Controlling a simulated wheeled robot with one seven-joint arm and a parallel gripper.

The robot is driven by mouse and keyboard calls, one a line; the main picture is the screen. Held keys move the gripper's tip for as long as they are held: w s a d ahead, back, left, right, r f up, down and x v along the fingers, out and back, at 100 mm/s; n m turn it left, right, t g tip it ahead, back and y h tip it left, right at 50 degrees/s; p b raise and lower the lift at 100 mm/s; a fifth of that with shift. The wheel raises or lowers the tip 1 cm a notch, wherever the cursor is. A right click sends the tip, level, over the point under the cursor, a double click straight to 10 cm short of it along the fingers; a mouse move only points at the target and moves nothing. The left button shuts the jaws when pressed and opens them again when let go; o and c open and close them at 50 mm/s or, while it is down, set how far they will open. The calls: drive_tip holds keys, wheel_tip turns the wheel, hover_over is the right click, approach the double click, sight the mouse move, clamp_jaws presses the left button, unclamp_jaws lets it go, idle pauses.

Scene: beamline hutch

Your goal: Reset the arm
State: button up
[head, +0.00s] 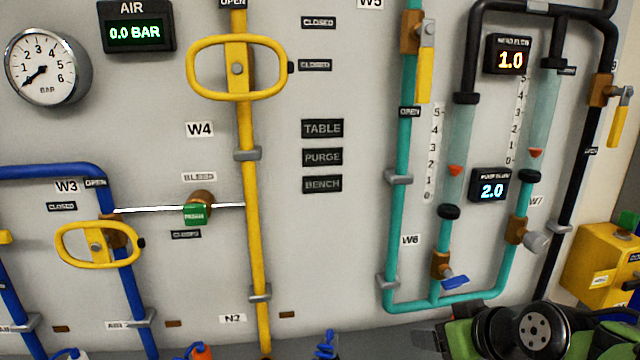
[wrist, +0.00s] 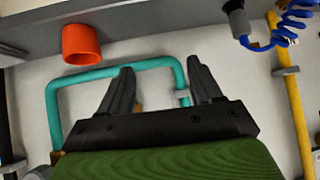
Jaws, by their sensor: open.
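My gripper shows in the wrist view (wrist: 160,66), with its two dark fingers spread apart and nothing between them. Behind the fingers is the pale panel with the teal pipe loop (wrist: 62,84); I see no contact with either. In the head view my green and black arm comes in at the lower right, in front of the panel's lower edge. The fingers are not clear there.
The panel carries yellow (head: 252,200), blue (head: 125,280) and black (head: 570,180) pipes with valve handles. A yellow box (head: 600,265) stands at the right. An orange cup-like piece (wrist: 82,44) and coiled blue hose (wrist: 285,30) are near the fingers in the wrist view.

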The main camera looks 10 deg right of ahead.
drive_tip(key=s+a+f+m+g+h, duration=0.1)
drive_tip(key=s+a+f+g, duration=0.1)
drive_tip(key=s+a, duration=0.5)
drive_tip(key=s+a+f+m+g+h, duration=0.1)
drive_tip(key=s+a+f+g, duration=0.15)
drive_tip(key=s, duration=0.85)
wheel_tip(320, 180, up, 14)
drive_tip(key=p, duration=1.3)
drive_tip(key=shift+t, duration=0.45)
drive_tip(key=shift+w, duration=0.1)
